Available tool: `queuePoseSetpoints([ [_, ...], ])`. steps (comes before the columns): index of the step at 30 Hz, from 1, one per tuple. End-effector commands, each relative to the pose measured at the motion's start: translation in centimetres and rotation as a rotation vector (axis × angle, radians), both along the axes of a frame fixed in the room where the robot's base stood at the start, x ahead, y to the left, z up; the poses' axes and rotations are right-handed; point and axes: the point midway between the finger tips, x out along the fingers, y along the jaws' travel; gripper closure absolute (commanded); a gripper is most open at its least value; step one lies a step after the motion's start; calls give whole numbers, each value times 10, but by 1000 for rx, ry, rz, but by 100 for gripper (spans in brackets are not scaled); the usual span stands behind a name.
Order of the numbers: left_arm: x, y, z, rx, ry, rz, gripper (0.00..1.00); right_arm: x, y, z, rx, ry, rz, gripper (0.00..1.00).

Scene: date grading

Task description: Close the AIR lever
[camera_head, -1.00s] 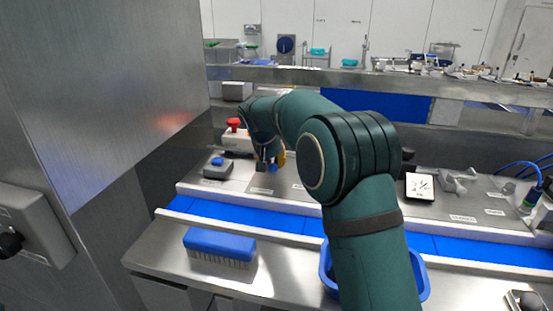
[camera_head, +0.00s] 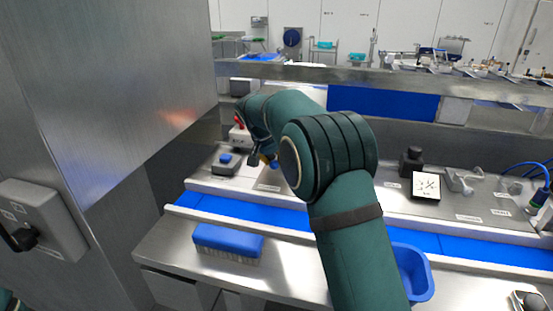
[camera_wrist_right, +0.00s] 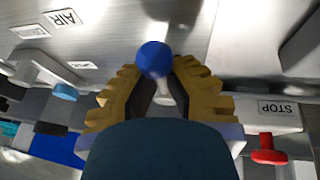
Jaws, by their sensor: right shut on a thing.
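The lever with a blue ball knob (camera_wrist_right: 153,60) stands on the steel panel, and its pale stem shows below the ball in the right wrist view. An AIR label (camera_wrist_right: 65,17) lies on the panel to the left of it. My right gripper (camera_wrist_right: 155,70) is shut on this lever, with its ribbed yellow fingers on either side of the stem just under the ball. In the head view the blue knob (camera_head: 275,164) shows small beside my right gripper (camera_head: 264,160), partly hidden by my forearm.
A blue conveyor belt (camera_head: 240,209) runs in front. A blue brush (camera_head: 228,241) and blue tub (camera_head: 415,275) lie nearer. A steel cabinet (camera_head: 110,90) stands left.

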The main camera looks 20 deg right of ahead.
Motion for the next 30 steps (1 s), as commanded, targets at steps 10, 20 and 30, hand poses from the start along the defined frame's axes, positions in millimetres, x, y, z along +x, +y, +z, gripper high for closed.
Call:
queuePoseSetpoints([
  [10,0,0,0,0,0,0,53,-2,4,-4,7,15,2,42],
  [20,0,0,0,0,0,0,53,-5,11,15,6,7,4,42],
  [30,0,0,0,0,0,0,53,-17,38,75,6,10,4,42],
])
